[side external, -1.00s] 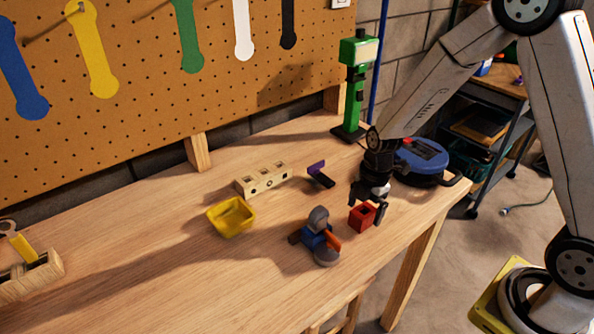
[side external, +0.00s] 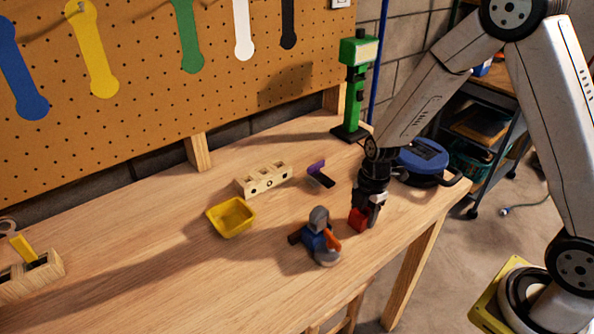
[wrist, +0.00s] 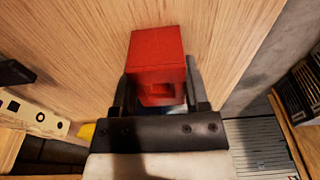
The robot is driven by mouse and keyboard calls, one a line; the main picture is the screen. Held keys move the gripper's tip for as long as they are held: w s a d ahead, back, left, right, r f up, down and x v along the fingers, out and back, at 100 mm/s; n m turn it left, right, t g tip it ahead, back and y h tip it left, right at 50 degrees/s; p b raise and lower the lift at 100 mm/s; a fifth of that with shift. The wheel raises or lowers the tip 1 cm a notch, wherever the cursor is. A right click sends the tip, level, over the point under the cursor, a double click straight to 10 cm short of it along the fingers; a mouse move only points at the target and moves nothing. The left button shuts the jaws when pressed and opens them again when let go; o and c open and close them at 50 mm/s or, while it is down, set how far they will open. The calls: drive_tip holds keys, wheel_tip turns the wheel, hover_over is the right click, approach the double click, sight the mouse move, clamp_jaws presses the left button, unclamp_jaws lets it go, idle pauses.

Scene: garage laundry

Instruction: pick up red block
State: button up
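The red block (side external: 357,219) sits on the wooden table, right of the grey, blue and orange assembled object (side external: 321,238). My gripper (side external: 364,213) is down at the block and hides its right part in the side view. In the wrist view the block (wrist: 158,62) lies between the two fingers of my gripper (wrist: 158,82), one finger along each side. Both fingers are close to its sides. I cannot tell whether they press on it.
A yellow bin (side external: 231,217), a wooden block with holes (side external: 263,180) and a purple and black piece (side external: 320,174) stand to the left. A blue round-lidded object (side external: 423,159) and a green post (side external: 354,85) stand behind. The front table edge is near on the right.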

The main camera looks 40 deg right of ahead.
clamp_jaws()
drive_tip(key=shift+r, duration=0.1)
drive_tip(key=shift+r, duration=0.75)
drive_tip(key=s+r, duration=1.1)
drive_tip(key=s, duration=0.3)
drive_tip(key=shift+a+r, duration=0.15)
